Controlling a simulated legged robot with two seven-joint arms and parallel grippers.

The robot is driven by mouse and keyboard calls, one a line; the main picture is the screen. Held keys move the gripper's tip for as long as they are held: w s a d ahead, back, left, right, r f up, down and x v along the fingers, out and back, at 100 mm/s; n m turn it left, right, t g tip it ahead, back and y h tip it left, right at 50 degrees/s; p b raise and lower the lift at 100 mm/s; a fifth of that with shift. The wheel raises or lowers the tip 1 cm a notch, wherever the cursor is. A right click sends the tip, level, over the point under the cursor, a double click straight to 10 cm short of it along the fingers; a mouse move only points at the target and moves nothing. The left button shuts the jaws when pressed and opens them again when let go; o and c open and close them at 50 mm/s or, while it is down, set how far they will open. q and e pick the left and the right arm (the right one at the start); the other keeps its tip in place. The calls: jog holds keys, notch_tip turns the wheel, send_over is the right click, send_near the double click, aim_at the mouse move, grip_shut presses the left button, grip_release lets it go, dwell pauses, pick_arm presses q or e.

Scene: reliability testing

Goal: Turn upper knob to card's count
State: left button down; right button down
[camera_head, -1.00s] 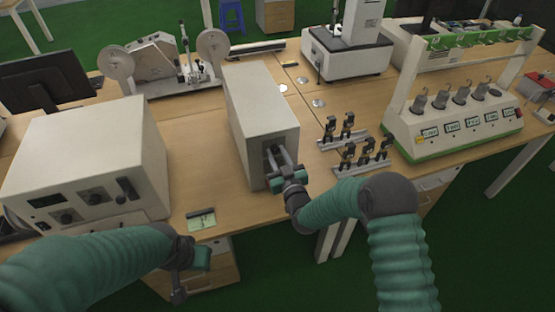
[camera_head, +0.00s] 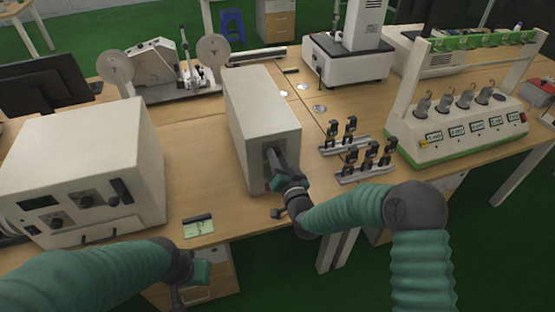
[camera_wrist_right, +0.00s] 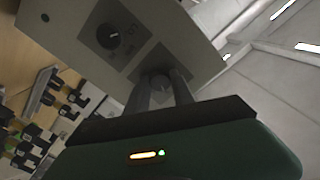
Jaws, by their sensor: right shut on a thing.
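A pale box (camera_head: 262,110) stands mid-table with a knob panel on its near end. My right gripper (camera_head: 271,156) is at that panel. In the right wrist view, its two fingers (camera_wrist_right: 163,78) are shut around the upper knob, which they mostly hide. The lower knob (camera_wrist_right: 110,36), dark with a pale pointer mark, is free beside it. A small card (camera_head: 198,227) with a dark top and greenish face lies near the table's front edge; its count is too small to read. My left gripper (camera_head: 190,284) hangs low at the front, empty, its jaws unclear.
A larger cream box (camera_head: 90,160) with knobs and a handle stands at the left. Small black clamps on rails (camera_head: 362,165) stand right of the middle box. A green-white rack (camera_head: 465,135) is further right. Bare table lies around the card.

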jog(key=shift+f, duration=0.15)
jog(key=c, duration=1.1)
grip_release()
jog(key=b+v, duration=0.1)
jog(key=v, duration=1.6)
jog(key=shift+w, duration=0.15)
jog(key=s+d+f+n+g+h+p, duration=0.2)
jog(key=s+d+f+n+g+h, duration=0.1)
jog(key=d+f+g, duration=0.3)
jog(key=s+d+r+g+h, duration=0.1)
jog(key=s+d+g, duration=0.3)
jog(key=s, duration=0.3)
jog(key=s+d+r+g+h+p, duration=0.1)
jog(key=s+d+g, duration=0.3)
jog(key=s, duration=0.4)
jog(key=shift+s+d+g+h, duration=0.25)
jog(key=shift+d+g+h, duration=0.05)
